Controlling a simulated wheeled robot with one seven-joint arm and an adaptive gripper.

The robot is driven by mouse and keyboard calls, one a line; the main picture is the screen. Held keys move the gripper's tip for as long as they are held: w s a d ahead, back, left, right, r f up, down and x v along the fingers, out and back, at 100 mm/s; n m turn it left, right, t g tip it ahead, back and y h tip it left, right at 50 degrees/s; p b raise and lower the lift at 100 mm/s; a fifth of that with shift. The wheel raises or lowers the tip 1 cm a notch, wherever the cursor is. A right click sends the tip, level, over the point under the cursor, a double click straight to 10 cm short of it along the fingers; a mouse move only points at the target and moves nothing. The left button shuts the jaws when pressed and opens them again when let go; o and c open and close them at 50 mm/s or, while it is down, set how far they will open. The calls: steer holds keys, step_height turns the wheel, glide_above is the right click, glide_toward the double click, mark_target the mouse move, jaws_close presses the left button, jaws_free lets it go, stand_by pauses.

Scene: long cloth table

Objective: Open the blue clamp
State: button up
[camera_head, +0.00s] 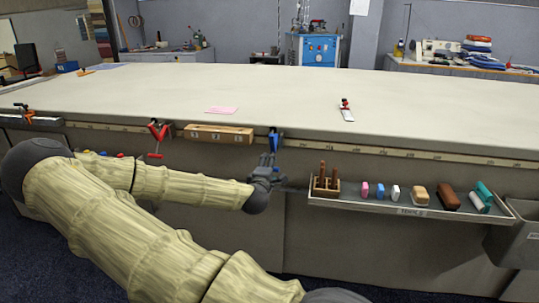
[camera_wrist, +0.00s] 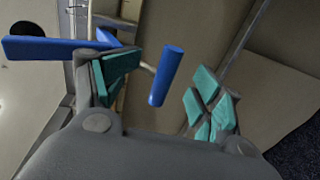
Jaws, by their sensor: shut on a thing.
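The blue clamp (camera_head: 273,139) is at the table's front edge, near the middle of the head view. My gripper (camera_head: 268,168) is just below it, reaching up to it from the front. In the wrist view, a blue bar of the clamp (camera_wrist: 166,76) lies between the teal-padded fingers of my gripper (camera_wrist: 165,92). A flat blue lever (camera_wrist: 45,48) runs behind the left finger. The gripper is shut on the clamp, though the exact contact is hard to see.
A red clamp (camera_head: 157,136) hangs on the table edge to the left, beside a wooden block (camera_head: 218,134). A tool tray (camera_head: 412,212) with several small items juts out at the right. The cloth table (camera_head: 250,90) is mostly clear.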

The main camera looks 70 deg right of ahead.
steer(key=v, duration=1.2)
steer(key=shift+d, duration=0.1)
steer(key=shift+c, duration=1.2)
steer(key=s+a+f+g+y, duration=0.1)
steer(key=a+f+y, duration=0.3)
steer(key=f, duration=0.5)
steer(key=s+a+f+m+y, duration=0.1)
steer(key=a+f, duration=0.6)
steer(key=f, duration=0.2)
steer(key=s+a+f+g+y, duration=0.1)
steer(key=a+f+y, duration=0.3)
steer(key=f, duration=0.5)
steer(key=s+a+f+m+y, duration=0.1)
steer(key=a+f+y, duration=0.1)
steer(key=a+f, duration=0.5)
steer(key=s+a+f+y, duration=0.1)
steer(key=a+f, duration=0.2)
steer(key=a, duration=0.7)
steer(key=a+f+g+y, duration=0.1)
steer(key=a+f+y, duration=0.25)
steer(key=a, duration=1.15)
step_height(320, 180, up, 18)
steer(key=p, duration=1.7)
steer(key=shift+s+a+m+p, duration=0.25)
steer(key=shift+s+m+p, duration=0.05)
steer(key=shift+s+p, duration=0.15)
